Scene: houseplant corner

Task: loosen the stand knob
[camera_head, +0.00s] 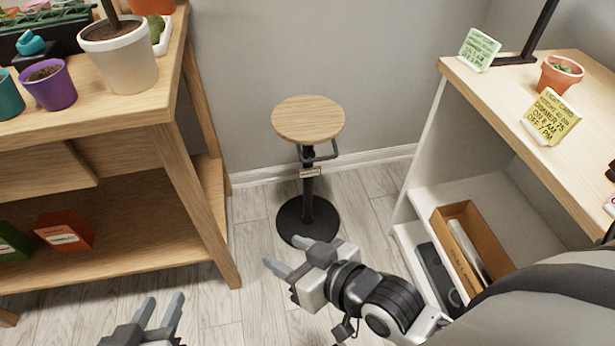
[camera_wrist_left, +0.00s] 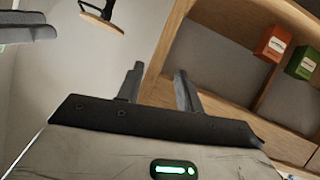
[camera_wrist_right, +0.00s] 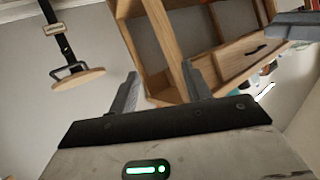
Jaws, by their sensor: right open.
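The stand has a round wooden top (camera_head: 308,118) on a black post (camera_head: 308,190) with a round black base (camera_head: 292,222). A black bent bar (camera_head: 325,157) sticks out under the top, and a small label (camera_head: 310,172) sits on the post below it. I cannot make out a separate knob. The stand top also shows in the right wrist view (camera_wrist_right: 78,79) and at the upper edge of the left wrist view (camera_wrist_left: 102,22). My right gripper (camera_head: 284,252) is open and empty, in front of the base. My left gripper (camera_head: 165,298) is open and empty, low at left.
A wooden shelf bench (camera_head: 150,105) with a white pot (camera_head: 122,62) and purple pot (camera_head: 48,88) stands left. A white-sided cabinet (camera_head: 428,140) stands right, with a terracotta pot (camera_head: 559,76), a yellow card (camera_head: 549,117) and a cardboard box (camera_head: 490,235). Floor between is clear.

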